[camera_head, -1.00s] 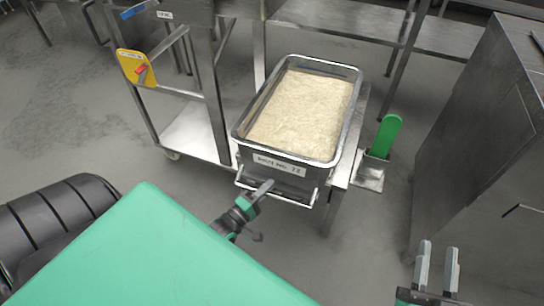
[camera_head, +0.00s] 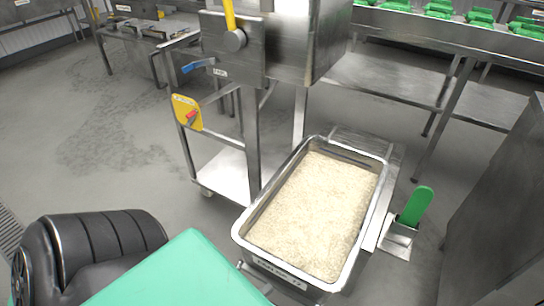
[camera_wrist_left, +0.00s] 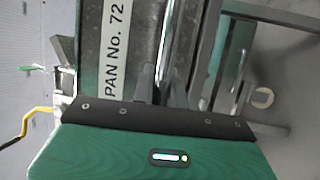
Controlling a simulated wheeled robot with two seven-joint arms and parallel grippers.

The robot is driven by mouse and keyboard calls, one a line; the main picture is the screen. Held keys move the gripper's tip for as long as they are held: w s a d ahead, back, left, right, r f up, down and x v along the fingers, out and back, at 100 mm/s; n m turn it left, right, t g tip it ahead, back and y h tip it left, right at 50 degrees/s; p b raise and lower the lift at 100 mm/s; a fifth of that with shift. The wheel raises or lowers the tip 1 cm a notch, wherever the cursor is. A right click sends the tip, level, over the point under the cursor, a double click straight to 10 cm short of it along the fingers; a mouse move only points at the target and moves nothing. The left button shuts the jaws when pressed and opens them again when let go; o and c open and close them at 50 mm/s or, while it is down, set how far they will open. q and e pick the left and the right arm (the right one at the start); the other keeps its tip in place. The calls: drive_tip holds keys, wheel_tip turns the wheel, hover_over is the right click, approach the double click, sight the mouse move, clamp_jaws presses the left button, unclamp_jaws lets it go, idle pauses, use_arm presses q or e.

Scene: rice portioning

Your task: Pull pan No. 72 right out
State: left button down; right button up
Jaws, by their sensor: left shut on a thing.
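Pan No. 72 (camera_head: 238,232) is a deep steel pan filled with pale rice (camera_head: 315,215). It is drawn toward me, with its front end beyond the steel shelf (camera_head: 352,147), which shows bare behind its back rim. In the left wrist view, its label (camera_wrist_left: 117,45) reads "PAN No. 72". My left gripper (camera_wrist_left: 155,88) is shut on the pan's front handle bar (camera_wrist_left: 165,50), beside the label. In the head view my green arm hides most of this gripper. I cannot see whether the pan's back end still rests on the shelf. My right gripper is out of view.
A steel cabinet (camera_head: 500,200) is at right. Grey floor (camera_head: 110,130) lies open at left.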

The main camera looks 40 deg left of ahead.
use_arm(q)
drive_tip(key=shift+s+d, duration=0.15)
drive_tip(key=shift+s, duration=0.55)
drive_tip(key=shift+s+f, duration=0.1)
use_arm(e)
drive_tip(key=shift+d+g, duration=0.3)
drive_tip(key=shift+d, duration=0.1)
use_arm(q)
drive_tip(key=shift+d, duration=0.1)
drive_tip(key=c, duration=1.6)
unclamp_jaws()
drive_tip(key=shift+s, duration=0.1)
drive_tip(key=shift+o, duration=1)
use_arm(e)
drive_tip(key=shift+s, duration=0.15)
use_arm(q)
drive_tip(key=v, duration=1.3)
drive_tip(key=shift+s, duration=0.4)
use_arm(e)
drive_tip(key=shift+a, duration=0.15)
